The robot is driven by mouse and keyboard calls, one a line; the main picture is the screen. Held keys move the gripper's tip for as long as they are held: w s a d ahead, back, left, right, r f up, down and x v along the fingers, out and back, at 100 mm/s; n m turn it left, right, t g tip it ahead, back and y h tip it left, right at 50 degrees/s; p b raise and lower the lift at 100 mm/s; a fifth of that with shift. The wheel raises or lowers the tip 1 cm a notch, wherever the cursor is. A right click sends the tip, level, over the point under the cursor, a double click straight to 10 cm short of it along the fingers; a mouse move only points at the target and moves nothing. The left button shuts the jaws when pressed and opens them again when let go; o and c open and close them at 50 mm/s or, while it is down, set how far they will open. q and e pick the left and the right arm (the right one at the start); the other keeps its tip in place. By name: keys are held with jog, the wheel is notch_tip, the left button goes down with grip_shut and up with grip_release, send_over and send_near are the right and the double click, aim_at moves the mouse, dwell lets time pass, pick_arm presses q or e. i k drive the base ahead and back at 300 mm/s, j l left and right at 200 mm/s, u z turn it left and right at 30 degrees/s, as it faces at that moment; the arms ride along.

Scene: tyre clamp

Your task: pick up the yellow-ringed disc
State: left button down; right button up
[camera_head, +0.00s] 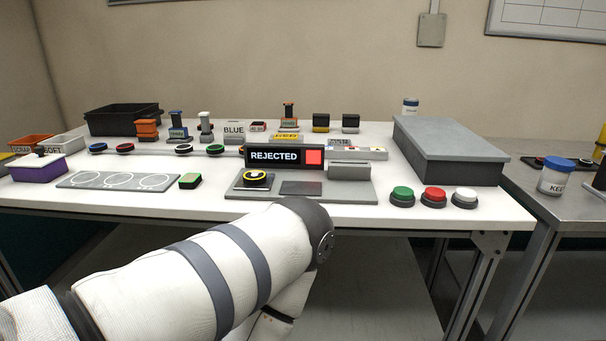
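The yellow-ringed disc (255,176) is dark with a yellow ring and a pale centre. My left arm reaches in from the lower left and bends in front of the table, below the disc. No fingers of my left gripper can be made out. My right arm and gripper are not in view.
Discs ringed blue (97,147), red (125,148), white (184,149) and green (215,150) lie farther back. Green (402,195), red (433,196) and white (465,197) buttons sit at the front right. A large grey box (450,150) stands behind them. A grey plate (118,180) with circles lies left.

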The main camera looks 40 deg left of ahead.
aim_at(255, 177)
jog(key=u, duration=1.55)
